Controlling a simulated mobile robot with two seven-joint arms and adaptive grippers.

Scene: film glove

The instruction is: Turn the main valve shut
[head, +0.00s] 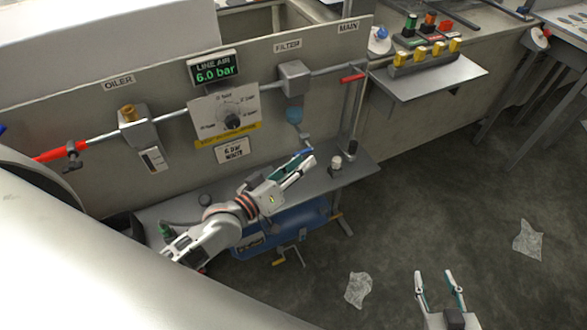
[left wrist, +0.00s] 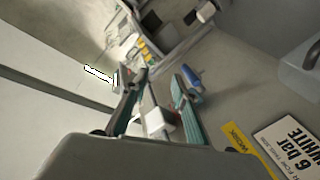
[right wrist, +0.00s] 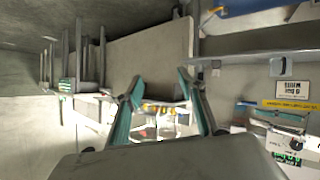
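The main valve's red lever (head: 352,78) lies roughly along the pipe below the MAIN sign (head: 348,27), at the right end of the panel. My left gripper (head: 305,162) is in front of the panel, below the filter and lower left of the lever, apart from it. In the left wrist view its fingers (left wrist: 158,85) are spread with nothing clearly held between them. My right gripper (head: 440,274) is far to the lower right, over the floor, open and empty. Its spread fingers also show in the right wrist view (right wrist: 160,85).
The display (head: 215,69) reads 6.0 bar above a dial (head: 233,119). The filter (head: 293,76) and oiler (head: 135,125) sit on the pipe. Another red handle (head: 60,151) is at left. A shelf (head: 345,168) and blue tank (head: 290,226) lie below.

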